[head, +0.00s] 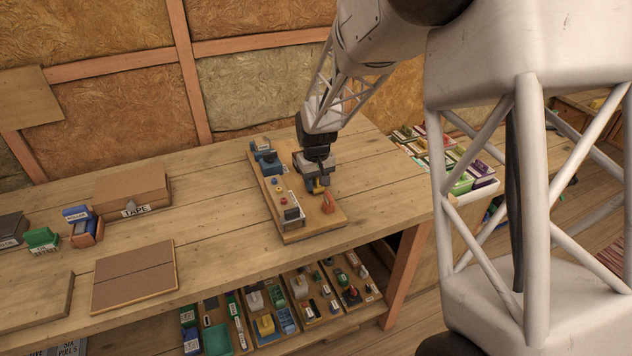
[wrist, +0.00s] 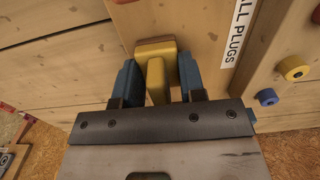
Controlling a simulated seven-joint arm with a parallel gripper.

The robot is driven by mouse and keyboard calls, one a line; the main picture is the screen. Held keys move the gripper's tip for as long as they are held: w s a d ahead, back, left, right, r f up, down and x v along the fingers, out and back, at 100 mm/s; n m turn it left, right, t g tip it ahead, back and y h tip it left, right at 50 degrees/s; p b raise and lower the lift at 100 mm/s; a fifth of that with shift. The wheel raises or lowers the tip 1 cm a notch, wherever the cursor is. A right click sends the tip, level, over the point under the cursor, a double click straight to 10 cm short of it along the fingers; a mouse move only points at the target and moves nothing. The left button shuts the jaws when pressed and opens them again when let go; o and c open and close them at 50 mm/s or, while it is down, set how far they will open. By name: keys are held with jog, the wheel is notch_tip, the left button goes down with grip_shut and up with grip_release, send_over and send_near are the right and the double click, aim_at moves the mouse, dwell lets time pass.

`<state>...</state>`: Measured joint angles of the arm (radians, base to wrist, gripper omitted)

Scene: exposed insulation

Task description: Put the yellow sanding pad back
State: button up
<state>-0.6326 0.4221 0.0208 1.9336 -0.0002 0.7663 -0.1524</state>
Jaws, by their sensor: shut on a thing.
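The yellow sanding pad (wrist: 156,80) is a yellow block with a narrower raised grip. It sits between the blue fingers of my gripper (wrist: 157,70) in the wrist view, and the gripper is shut on it. In the head view the pad (head: 318,187) is a small yellow patch under my gripper (head: 316,180), partly hidden by the fingers. The gripper is low over the right part of a wooden board (head: 292,236) on the bench. I cannot tell whether the pad touches the board.
The board carries a blue tool (head: 267,160), an orange piece (head: 328,203), a dark block (head: 292,213) and small knobs. A "TAPE" box (head: 135,185) and a flat brown panel (head: 135,275) lie left on the bench (head: 215,210). Filled trays (head: 270,322) stand below.

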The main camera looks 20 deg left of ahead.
jog(key=shift+f, duration=0.15)
jog(key=o, duration=0.9)
jog(key=shift+r, duration=6.15)
